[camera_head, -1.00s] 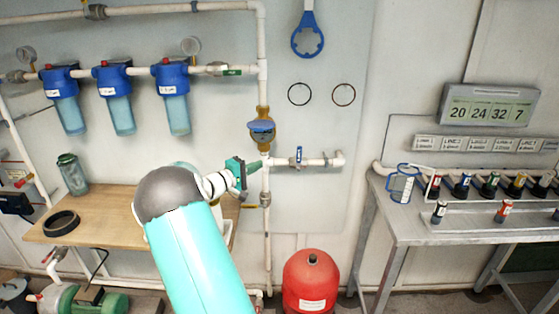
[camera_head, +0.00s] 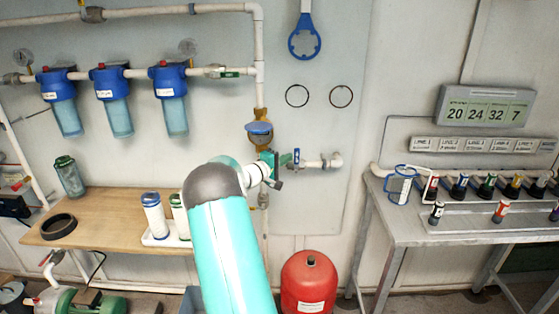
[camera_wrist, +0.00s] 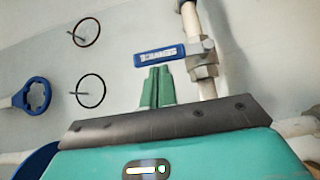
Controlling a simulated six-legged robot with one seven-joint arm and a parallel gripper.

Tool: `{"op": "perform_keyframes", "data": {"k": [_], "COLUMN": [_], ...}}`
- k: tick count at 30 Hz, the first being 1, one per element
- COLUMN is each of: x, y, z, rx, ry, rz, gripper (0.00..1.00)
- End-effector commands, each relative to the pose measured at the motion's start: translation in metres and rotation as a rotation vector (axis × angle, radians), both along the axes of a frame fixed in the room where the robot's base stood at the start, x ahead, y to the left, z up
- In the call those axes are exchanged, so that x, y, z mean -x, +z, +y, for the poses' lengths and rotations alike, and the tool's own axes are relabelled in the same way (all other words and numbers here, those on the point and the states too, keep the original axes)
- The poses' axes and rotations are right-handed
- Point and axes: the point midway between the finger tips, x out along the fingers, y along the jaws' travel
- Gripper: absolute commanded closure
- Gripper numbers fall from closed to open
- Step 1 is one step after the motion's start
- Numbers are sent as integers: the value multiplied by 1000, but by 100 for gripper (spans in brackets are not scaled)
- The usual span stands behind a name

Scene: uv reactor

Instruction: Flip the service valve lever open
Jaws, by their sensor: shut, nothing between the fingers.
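The service valve lever is a small blue handle (camera_head: 297,156) standing upright across a short horizontal white pipe. In the wrist view the blue lever (camera_wrist: 160,55), with a white label, extends left from its metal valve body (camera_wrist: 201,62), crosswise to the pipe. My gripper (camera_head: 277,171) is just left of the lever in the head view. Its two green fingertips (camera_wrist: 157,86) are together and empty, close to the lever's lower edge in the wrist view. I cannot tell whether they touch it. My arm hides part of the vertical pipe.
A brass-and-blue meter (camera_head: 259,131) is on the vertical pipe above my gripper. A red tank (camera_head: 308,283) stands below. A metal table (camera_head: 430,232) is at right and a wooden bench (camera_head: 105,215) at left.

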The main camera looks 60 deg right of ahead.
Motion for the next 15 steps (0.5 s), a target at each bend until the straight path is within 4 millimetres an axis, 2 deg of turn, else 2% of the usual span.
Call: {"op": "perform_keyframes", "data": {"k": [15], "x": [2], "y": [2], "z": [-1], "rx": [-17], "ry": [0], "rz": [-33], "gripper": [100]}}
